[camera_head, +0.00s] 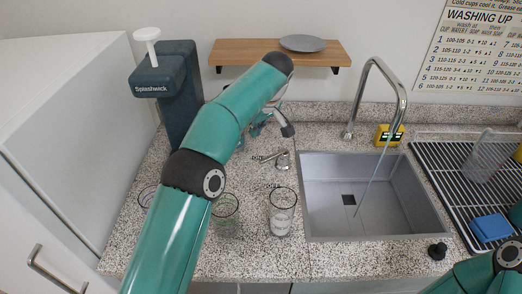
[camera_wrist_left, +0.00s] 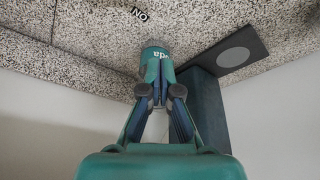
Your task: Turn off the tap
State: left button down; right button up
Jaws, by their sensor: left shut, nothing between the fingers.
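The chrome tap (camera_head: 378,90) arches over the grey sink (camera_head: 310,215), and a thin stream of water (camera_head: 377,170) falls from its spout into the basin. A small metal lever (camera_head: 283,161) stands on the counter left of the sink, with small lettering beside it. My left gripper (camera_head: 284,128) is above and behind the lever, apart from it, and partly hidden by my own forearm. An "ON" mark (camera_wrist_left: 139,14) shows on the counter there. My right gripper is out of view.
Clear glasses (camera_head: 282,222) stand at the counter's front. A dark blue Splashwick machine (camera_head: 182,100) stands at the back left. A wooden shelf (camera_head: 240,54) holds a grey plate (camera_head: 303,43). A yellow device (camera_head: 386,135) is behind the sink; a black rack (camera_head: 440,170) lies right.

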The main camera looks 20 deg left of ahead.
aim_at(274, 157)
pick_arm(q)
jog(key=f, duration=0.2)
jog(key=d+f, duration=0.1)
jog(key=f, duration=0.4)
jog(key=shift+w+d+f, duration=0.15)
jog(key=shift+f, duration=0.05)
jog(key=shift+s+d+f, duration=0.2)
jog(key=shift+s+d, duration=0.15)
jog(key=shift+d, duration=0.05)
